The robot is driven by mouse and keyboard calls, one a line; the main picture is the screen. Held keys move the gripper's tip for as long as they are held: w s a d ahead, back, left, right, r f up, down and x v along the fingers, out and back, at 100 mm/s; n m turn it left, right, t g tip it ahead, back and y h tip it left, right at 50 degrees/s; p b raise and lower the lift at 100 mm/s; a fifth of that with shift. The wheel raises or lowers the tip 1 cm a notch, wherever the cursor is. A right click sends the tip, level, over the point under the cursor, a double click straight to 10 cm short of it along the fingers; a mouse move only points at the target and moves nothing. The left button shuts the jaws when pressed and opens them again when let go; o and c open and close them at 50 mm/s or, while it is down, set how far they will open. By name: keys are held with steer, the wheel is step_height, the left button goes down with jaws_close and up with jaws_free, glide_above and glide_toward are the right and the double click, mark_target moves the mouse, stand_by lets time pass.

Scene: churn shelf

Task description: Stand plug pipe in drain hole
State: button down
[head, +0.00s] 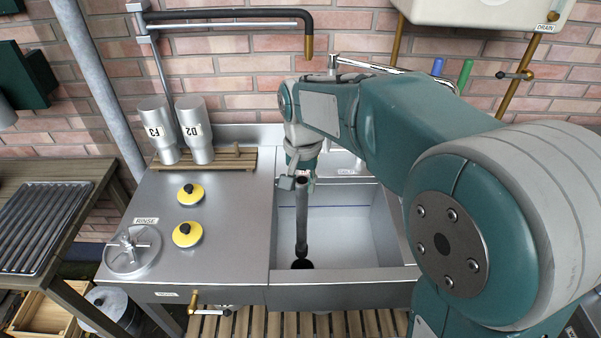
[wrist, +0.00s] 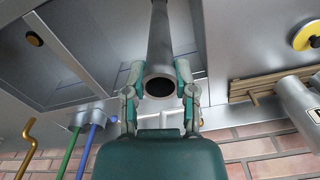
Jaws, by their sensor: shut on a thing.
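The plug pipe (head: 302,218) is a dark grey tube hanging nearly upright inside the sink basin. My gripper (head: 298,182) is shut on its upper end. In the wrist view, the two fingers of my gripper (wrist: 159,78) clasp the pipe (wrist: 159,38) from both sides just by its open top end. The drain hole (head: 302,265) is a dark round opening in the sink floor at the front left. The pipe's lower end appears right at the far edge of the hole; I cannot tell whether it is above it or inside.
The sink basin (head: 340,237) has walls close around the pipe. A black-sleeved spout (head: 309,40) hangs above.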

mark_target(303, 222)
steer(key=shift+d+f, duration=0.2)
steer(key=shift+f, duration=0.4)
steer(key=shift+d+f, duration=0.15)
steer(key=shift+f, duration=0.4)
steer(key=shift+a+f, duration=0.15)
steer(key=shift+f, duration=0.6)
steer(key=shift+a+f, duration=0.15)
steer(key=shift+f, duration=0.55)
steer(key=shift+d+f, duration=0.15)
steer(key=shift+f, duration=3.85)
steer(key=shift+c, duration=1.7)
jaws_free()
